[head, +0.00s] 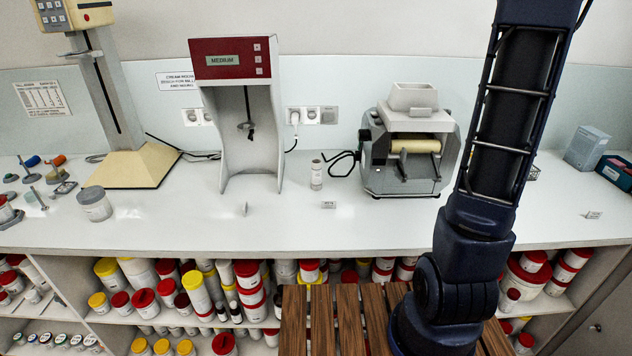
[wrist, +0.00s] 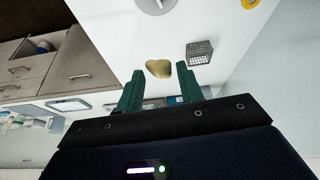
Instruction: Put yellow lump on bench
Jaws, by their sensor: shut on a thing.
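The yellow lump (wrist: 159,68) is a small, smooth, dull-gold piece in the wrist view. It sits between the green fingertips of my gripper (wrist: 160,76), which is shut on it. The white bench (head: 290,222) runs across the head view with machines along its back. A white surface (wrist: 120,30) lies behind the lump in the wrist view; I cannot tell how far the lump is from it. My gripper and the lump are not visible in the head view.
A red-topped mixer (head: 234,60), a roller mill (head: 408,150) and a beige stand (head: 130,165) stand on the bench. The bench front is mostly clear. Jars (head: 250,275) fill the shelves below.

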